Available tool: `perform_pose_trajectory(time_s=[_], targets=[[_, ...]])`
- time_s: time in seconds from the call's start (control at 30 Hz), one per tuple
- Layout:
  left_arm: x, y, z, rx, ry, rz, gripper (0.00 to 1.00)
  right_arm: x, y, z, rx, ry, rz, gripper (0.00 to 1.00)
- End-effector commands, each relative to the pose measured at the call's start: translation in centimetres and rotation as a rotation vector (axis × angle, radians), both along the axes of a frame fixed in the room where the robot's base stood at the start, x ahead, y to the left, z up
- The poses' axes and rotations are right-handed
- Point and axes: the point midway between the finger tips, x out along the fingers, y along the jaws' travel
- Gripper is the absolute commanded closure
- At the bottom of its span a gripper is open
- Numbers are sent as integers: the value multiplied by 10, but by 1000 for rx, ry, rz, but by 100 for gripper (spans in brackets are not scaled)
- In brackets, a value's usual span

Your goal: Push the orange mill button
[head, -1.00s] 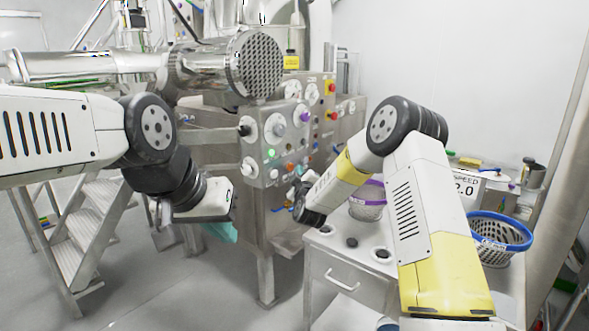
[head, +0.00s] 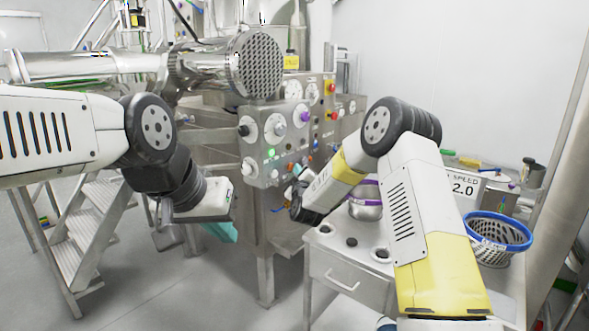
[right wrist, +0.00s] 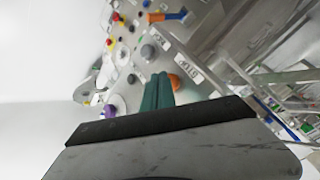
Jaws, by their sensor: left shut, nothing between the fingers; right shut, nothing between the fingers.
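The orange mill button (right wrist: 175,83) shows in the right wrist view on the steel control panel (right wrist: 205,88), just right of my right gripper's teal fingertips (right wrist: 159,76). The fingers are shut with nothing between them and partly cover the button; I cannot tell whether they touch it. In the head view, a small orange button (head: 291,166) shows on the panel front, close to my right wrist, which hides most of that gripper. My left gripper (head: 222,231) is shut and empty, low in front of the machine and left of the panel.
Beside the button are a grey knob (right wrist: 148,52), a purple knob (right wrist: 109,111) and an orange-and-blue handle (right wrist: 168,16). A lit green button (head: 270,154) is on the panel. A white cabinet (head: 343,280) with a blue basket (head: 500,238) stands to the right.

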Motion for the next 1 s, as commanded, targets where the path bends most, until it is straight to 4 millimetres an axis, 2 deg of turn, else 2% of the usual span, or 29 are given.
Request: perform_pose_trajectory(time_s=[1.0], targets=[[0,0,0,0,0,0,100,5,7,0,0,0,0,100]])
